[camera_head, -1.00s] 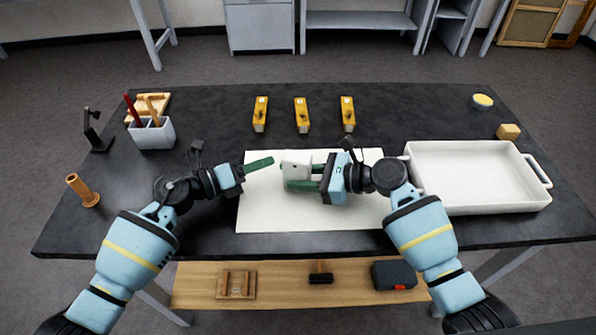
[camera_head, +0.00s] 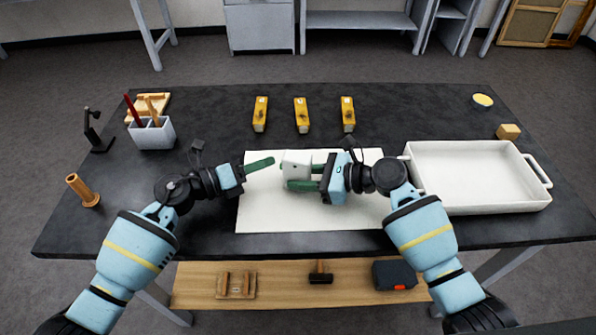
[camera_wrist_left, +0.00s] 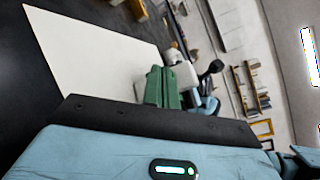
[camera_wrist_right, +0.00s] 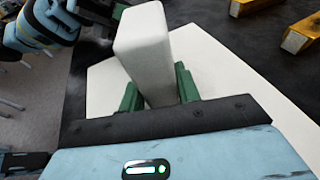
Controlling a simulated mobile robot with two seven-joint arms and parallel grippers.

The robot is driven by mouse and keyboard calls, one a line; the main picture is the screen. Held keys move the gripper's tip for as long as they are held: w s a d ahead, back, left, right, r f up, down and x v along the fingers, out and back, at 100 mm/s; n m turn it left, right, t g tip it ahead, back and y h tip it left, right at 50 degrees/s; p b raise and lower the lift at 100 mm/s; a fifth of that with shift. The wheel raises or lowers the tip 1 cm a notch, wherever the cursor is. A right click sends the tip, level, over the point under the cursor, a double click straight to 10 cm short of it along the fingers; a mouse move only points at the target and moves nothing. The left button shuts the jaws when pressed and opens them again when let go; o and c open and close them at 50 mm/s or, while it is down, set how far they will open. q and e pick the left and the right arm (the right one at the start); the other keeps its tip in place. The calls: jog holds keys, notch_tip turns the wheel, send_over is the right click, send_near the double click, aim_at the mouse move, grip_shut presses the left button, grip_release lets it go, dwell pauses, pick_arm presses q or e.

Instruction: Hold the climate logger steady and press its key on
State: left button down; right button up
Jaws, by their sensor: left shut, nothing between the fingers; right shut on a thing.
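The climate logger (camera_head: 295,162) is a small white block above the white sheet in the middle of the table. My right gripper (camera_head: 300,172) is shut on it from the right. In the right wrist view the logger (camera_wrist_right: 145,52) stands between the green fingers (camera_wrist_right: 158,88). Its key cannot be made out. My left gripper (camera_head: 271,161) is shut and empty, its green fingers pointing right at the logger with a small gap. In the left wrist view the shut fingers (camera_wrist_left: 161,88) cover part of the logger (camera_wrist_left: 181,73).
A white sheet (camera_head: 270,215) lies below both grippers. A white tray (camera_head: 480,206) stands to the right. Several yellow blocks, one of them here (camera_head: 302,115), stand behind. A pen holder (camera_head: 152,134) and a wooden cylinder (camera_head: 82,190) are at the left.

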pick_arm(q)
jog(key=shift+s+d, duration=0.15)
jog(key=shift+d, duration=0.2)
jog(key=shift+s+d, duration=0.1)
jog(key=shift+d, duration=0.2)
dwell(0.7)
jog(key=shift+w+a, duration=0.25)
jog(key=shift+a, duration=0.5)
jog(key=shift+w+a, duration=0.3)
jog(key=shift+a, duration=0.65)
jog(key=shift+w+a, duration=0.3)
jog(key=shift+a, duration=0.65)
jog(key=shift+w+a, duration=0.3)
jog(key=shift+a, duration=0.65)
pick_arm(e)
jog(key=o, duration=0.8)
jog(key=shift+o, duration=0.2)
